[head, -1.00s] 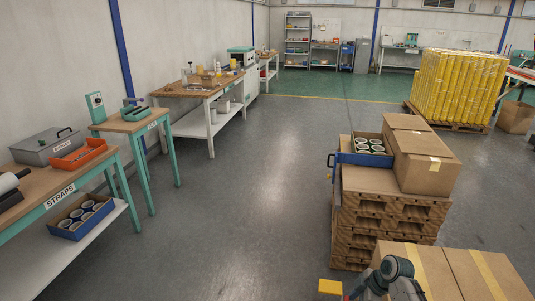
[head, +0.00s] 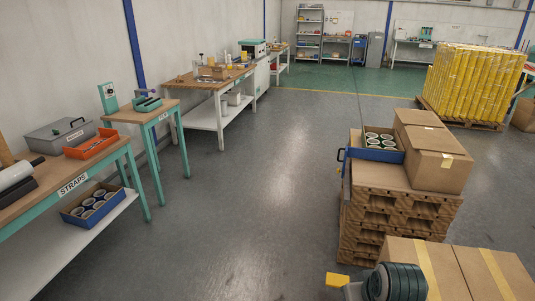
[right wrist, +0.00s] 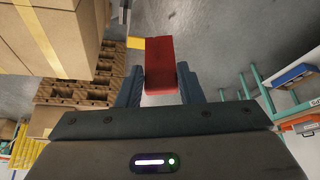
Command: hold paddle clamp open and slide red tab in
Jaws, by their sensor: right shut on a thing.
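My right gripper (right wrist: 160,88) is shut on a red block-like piece (right wrist: 160,62), which sticks out past the fingertips in the right wrist view. I take it for the red tab. My left gripper is not in view. I cannot make out a paddle clamp with certainty; a small teal device (head: 147,103) sits on the small teal-legged table (head: 160,113) at left in the head view.
The straps bench (head: 105,160) stands at left with a grey case (head: 58,136) and an orange tray (head: 90,144). Stacked pallets (head: 400,215) and cartons (head: 440,170) stand at right. A yellow piece (head: 337,280) shows beside my right arm. The floor between is clear.

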